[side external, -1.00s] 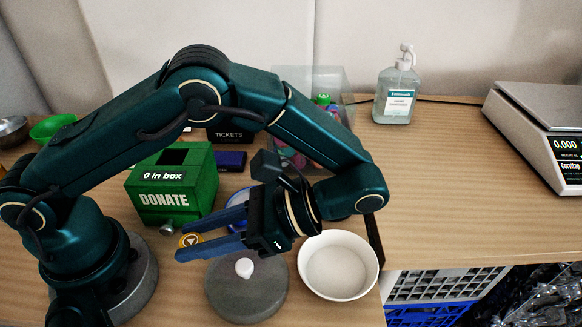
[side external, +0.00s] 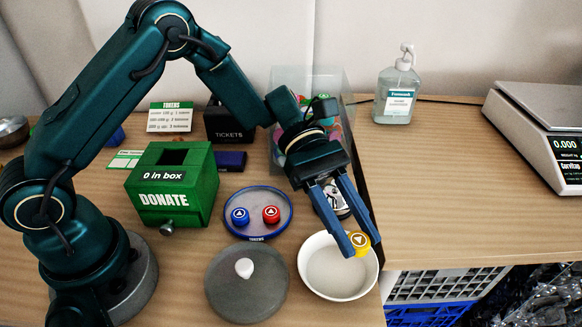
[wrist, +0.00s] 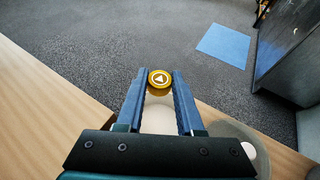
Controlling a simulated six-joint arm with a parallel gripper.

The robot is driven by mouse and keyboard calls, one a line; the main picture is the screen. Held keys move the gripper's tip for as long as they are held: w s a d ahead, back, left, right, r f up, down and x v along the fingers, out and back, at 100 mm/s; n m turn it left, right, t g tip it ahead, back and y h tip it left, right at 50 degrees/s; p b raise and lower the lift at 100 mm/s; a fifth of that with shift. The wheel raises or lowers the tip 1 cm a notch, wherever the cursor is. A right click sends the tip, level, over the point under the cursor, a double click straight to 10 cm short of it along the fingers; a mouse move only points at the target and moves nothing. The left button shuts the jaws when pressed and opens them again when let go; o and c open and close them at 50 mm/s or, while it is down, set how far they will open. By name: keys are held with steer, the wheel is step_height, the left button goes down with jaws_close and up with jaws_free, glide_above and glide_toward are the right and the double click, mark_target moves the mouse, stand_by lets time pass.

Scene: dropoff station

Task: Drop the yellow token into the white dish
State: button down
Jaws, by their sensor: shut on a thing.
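The yellow token (side external: 359,240) is held between the fingertips of my gripper (side external: 354,245), which is shut on it. In the side view the token appears over the right rear rim of the white dish (side external: 316,285). The dish stands near the table's right edge and its visible inside holds no token. In the wrist view the token (wrist: 159,78) sits at the tips of the two blue fingers, with part of the pale dish (wrist: 158,118) showing between them.
A grey lid (side external: 245,290) with a white knob lies left of the dish. A blue-rimmed tray (side external: 258,196) holds a blue and a red token. A green DONATE box (side external: 172,190) stands farther left. A clear bin (side external: 310,80), a sanitizer bottle (side external: 397,92) and a scale (side external: 545,140) stand behind.

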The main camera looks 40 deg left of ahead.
glide_above(330, 257)
steer(key=s+d, duration=0.1)
steer(key=d, duration=0.2)
steer(key=shift+f, duration=3.1)
steer(key=shift+c, duration=2.3)
jaws_free()
steer(key=shift+a, duration=0.1)
steer(key=shift+w+a+r, duration=0.15)
steer(key=shift+a, duration=0.1)
steer(key=v, duration=0.2)
steer(key=shift+w+a+r, duration=0.1)
steer(key=shift+w+a, duration=0.05)
steer(key=shift+a, duration=0.1)
step_height(330, 257, up, 7)
